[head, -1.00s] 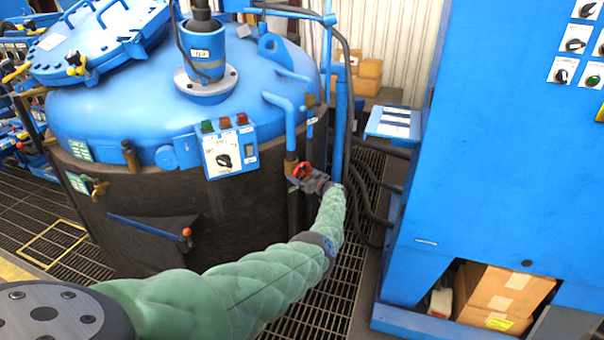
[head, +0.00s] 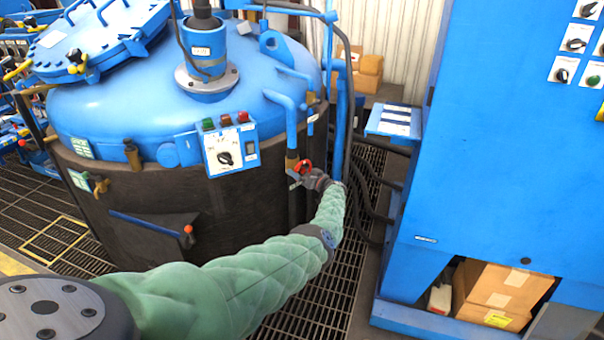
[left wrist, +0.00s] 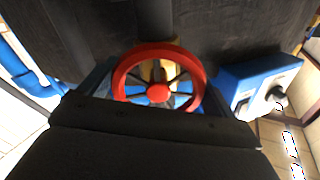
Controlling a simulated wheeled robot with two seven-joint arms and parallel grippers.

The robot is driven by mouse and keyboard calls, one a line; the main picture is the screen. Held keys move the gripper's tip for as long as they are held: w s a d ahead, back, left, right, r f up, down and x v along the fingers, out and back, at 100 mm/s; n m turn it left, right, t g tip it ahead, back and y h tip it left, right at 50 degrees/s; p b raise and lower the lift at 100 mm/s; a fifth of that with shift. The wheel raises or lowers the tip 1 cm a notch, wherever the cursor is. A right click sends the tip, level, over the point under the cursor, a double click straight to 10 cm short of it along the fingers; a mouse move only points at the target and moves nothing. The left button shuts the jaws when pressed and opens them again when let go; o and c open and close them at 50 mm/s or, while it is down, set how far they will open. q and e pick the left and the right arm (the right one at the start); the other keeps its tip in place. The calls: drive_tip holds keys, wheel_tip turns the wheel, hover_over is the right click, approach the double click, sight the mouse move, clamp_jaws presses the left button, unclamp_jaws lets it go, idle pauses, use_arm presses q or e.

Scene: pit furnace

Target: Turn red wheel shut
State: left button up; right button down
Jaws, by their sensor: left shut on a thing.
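The red wheel (head: 304,167) sits on a brass valve on the pipe at the right side of the blue and black furnace vessel. In the left wrist view the red wheel (left wrist: 159,93) shows its rim, dark spokes and red hub, with its lower rim hidden behind the dark gripper body. My left gripper (head: 309,177) is at the wheel and shut on it. The exact contact of the fingers is hard to see. My right gripper is not in view.
A blue control box (head: 229,150) with a dial is on the vessel left of the valve. A tall blue cabinet (head: 500,150) stands at the right. Black hoses (head: 368,190) run behind the gripper. Floor grating (head: 335,295) lies below.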

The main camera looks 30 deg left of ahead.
use_arm(q)
drive_tip(key=o, duration=0.7)
drive_tip(key=shift+d, duration=0.1)
drive_tip(key=shift+v, duration=3.9)
drive_tip(key=shift+f, duration=0.1)
drive_tip(key=shift+s, duration=0.1)
